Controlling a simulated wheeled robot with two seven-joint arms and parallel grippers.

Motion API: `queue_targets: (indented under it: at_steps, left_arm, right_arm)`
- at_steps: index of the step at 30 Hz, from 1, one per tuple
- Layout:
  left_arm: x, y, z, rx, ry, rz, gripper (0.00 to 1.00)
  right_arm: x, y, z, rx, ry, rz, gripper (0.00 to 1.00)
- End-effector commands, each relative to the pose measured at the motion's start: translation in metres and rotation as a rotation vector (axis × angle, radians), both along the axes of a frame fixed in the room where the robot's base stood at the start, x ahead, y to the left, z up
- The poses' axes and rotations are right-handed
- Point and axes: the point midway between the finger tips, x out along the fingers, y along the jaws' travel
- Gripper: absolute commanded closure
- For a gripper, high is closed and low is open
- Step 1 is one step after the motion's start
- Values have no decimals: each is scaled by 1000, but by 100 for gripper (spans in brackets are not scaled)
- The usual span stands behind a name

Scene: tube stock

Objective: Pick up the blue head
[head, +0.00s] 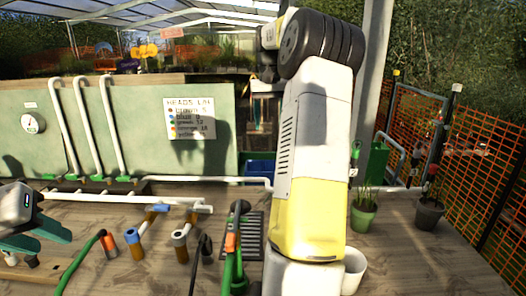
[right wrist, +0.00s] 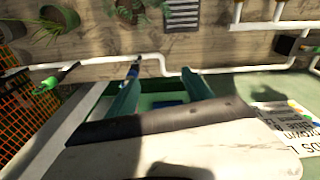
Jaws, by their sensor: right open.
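A blue head (head: 158,208) sits on a brown-ended pipe piece on the wooden bench, left of centre in the head view. A small blue piece (right wrist: 132,74) also shows by the tip of one finger in the right wrist view; I cannot tell whether it is touched. My left gripper (head: 48,240) is at the left edge, its teal fingers apart, with nothing seen between them. My right gripper (right wrist: 160,72) is open, with its teal fingers spread; in the head view my raised right arm largely hides it.
White pipes (head: 110,125) rise along the green back panel, which carries a paper list (head: 190,118). An orange-tipped green hose (head: 107,243) and a dark grate (head: 252,232) are on the bench. Potted plants (head: 364,215) stand at the right. Orange mesh fence (head: 480,150) bounds the right side.

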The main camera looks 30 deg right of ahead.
Motion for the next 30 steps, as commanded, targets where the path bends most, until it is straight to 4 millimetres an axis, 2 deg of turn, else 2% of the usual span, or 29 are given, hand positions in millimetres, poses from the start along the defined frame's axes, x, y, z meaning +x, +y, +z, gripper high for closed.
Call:
queue_targets:
  at_steps: [1,3,6,9,20,27,30]
  left_arm:
    - [0,0,0,0,0,0,64]
    - [0,0,0,0,0,0,64]
    - [0,0,0,0,0,0,64]
    - [0,0,0,0,0,0,64]
    - [0,0,0,0,0,0,64]
    - [0,0,0,0,0,0,64]
    - [0,0,0,0,0,0,64]
  right_arm:
    - [5,-23,-12,15,19,-37,40]
    - [7,-47,-23,28,40,-76,40]
    - [7,-71,-35,45,61,-118,40]
    - [6,-85,-42,53,72,-143,40]
    - [5,-90,-80,57,78,-150,40]
    - [6,-90,-114,56,77,-150,40]
    - [6,-90,-120,55,76,-151,40]
